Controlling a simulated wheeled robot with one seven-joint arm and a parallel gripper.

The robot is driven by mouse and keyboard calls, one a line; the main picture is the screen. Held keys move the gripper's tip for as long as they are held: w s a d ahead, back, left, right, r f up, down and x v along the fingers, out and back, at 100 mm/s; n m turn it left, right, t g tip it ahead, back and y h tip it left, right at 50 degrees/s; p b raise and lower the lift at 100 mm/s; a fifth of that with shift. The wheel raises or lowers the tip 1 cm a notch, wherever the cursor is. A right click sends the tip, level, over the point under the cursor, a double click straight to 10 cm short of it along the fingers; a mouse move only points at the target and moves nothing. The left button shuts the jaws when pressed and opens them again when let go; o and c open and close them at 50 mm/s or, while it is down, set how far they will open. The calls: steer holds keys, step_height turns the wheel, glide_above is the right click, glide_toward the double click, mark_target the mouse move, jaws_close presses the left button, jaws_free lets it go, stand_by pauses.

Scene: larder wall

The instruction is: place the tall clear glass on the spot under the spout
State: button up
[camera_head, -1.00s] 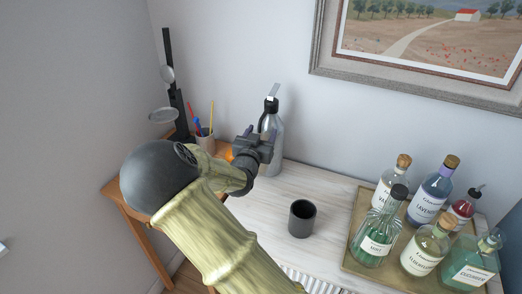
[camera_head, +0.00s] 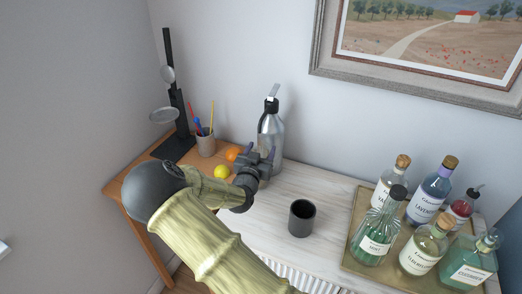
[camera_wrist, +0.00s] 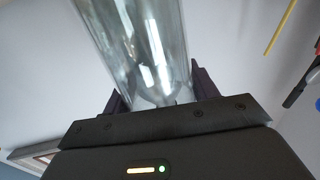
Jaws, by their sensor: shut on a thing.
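A tall clear glass (camera_wrist: 135,45) stands between the two dark fingers of my gripper (camera_wrist: 160,92) in the wrist view, and the gripper is shut on it. In the head view my gripper (camera_head: 262,160) is over the back of the white worktop, in front of the siphon bottle (camera_head: 270,128). The glass is hard to make out there against the bottle. I cannot tell whether its base touches the worktop, and the spot under the spout is hidden or unclear.
A dark cup (camera_head: 302,218) stands on the white worktop (camera_head: 340,200) right of my gripper. A tray (camera_head: 357,240) of several labelled bottles is further right. A lemon (camera_head: 222,172), an orange (camera_head: 233,153), a pencil cup (camera_head: 205,143) and a black stand (camera_head: 174,110) are left.

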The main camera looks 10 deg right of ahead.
steer(key=shift+d, duration=0.15)
steer(key=shift+f, duration=0.1)
steer(key=shift+f, duration=0.1)
steer(key=o, duration=1.6)
steer(key=b+v, duration=0.2)
steer(key=v, duration=1)
